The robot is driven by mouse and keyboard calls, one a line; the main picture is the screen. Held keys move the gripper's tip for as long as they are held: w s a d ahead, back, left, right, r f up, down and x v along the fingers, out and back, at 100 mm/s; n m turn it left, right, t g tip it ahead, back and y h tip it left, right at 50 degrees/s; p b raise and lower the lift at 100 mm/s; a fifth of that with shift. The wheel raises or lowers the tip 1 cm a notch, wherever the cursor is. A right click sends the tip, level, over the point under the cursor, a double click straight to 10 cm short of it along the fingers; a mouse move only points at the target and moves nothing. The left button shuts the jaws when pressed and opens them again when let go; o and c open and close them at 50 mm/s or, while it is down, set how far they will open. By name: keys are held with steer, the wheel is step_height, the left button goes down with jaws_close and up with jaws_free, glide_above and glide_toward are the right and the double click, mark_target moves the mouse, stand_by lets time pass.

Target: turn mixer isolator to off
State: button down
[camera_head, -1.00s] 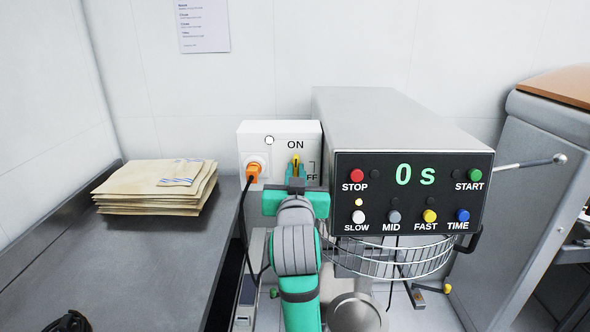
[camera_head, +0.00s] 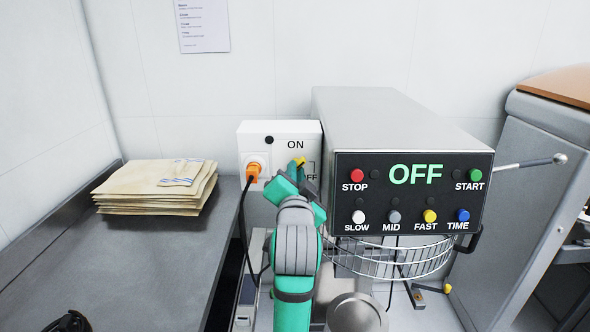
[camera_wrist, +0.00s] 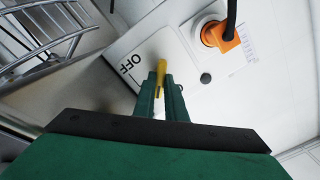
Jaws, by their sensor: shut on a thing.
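The isolator box (camera_head: 252,141) is white and sits on the wall left of the mixer. Its yellow knob (camera_head: 299,161) is tilted toward the right, toward the OFF mark. My gripper (camera_head: 297,171) is shut on the knob and is rolled to one side. In the wrist view the two green fingers (camera_wrist: 160,90) close around the yellow knob (camera_wrist: 157,73), beside the OFF lettering. The mixer's black panel (camera_head: 400,209) shows OFF in green. The round lamp (camera_head: 269,140) on the box is dark.
An orange plug (camera_head: 254,172) with a black cable sits in the box left of my gripper. The mixer's wire guard (camera_head: 390,262) is below the panel. Paper sacks (camera_head: 150,190) lie on the grey counter (camera_head: 130,265) at left.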

stand_by(0.3)
steer(key=m, duration=0.5)
steer(key=m, duration=0.4)
steer(key=shift+a, duration=0.1)
steer(key=c, duration=1.7)
jaws_free()
steer(key=shift+s, duration=0.15)
steer(key=shift+s, duration=3.4)
